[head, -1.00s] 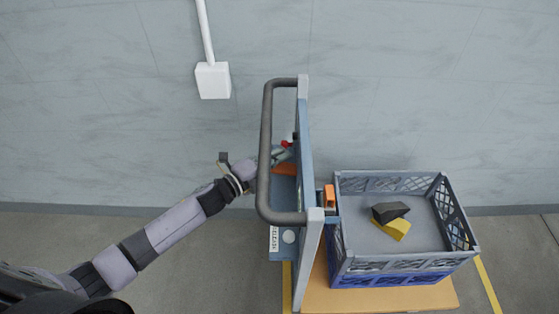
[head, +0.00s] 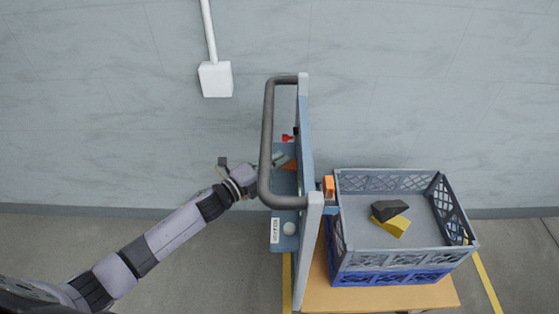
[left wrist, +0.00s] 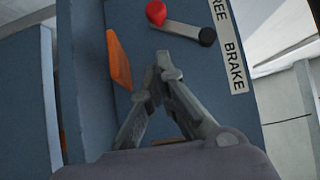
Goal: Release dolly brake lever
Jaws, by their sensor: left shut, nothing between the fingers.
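The brake lever shows in the left wrist view as a grey bar (left wrist: 184,30) with a red knob (left wrist: 156,13) at one end and a black end (left wrist: 207,37) beside the label. The white label (left wrist: 229,45) reads "FREE" above and "BRAKE" below; the knob sits toward the picture's top, on the FREE side. My left gripper (left wrist: 162,62) is shut and empty, its fingertips below the knob and apart from it. In the head view the red knob (head: 287,137) is small, with my left gripper (head: 279,158) just below it, partly behind the handle. My right gripper is not in view.
The dolly's grey tube handle (head: 265,140) stands between my forearm and the blue panel (head: 305,150). An orange piece (left wrist: 119,60) lies left of my fingers. A grey crate (head: 405,262) holds a black and a yellow block. The wall is behind.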

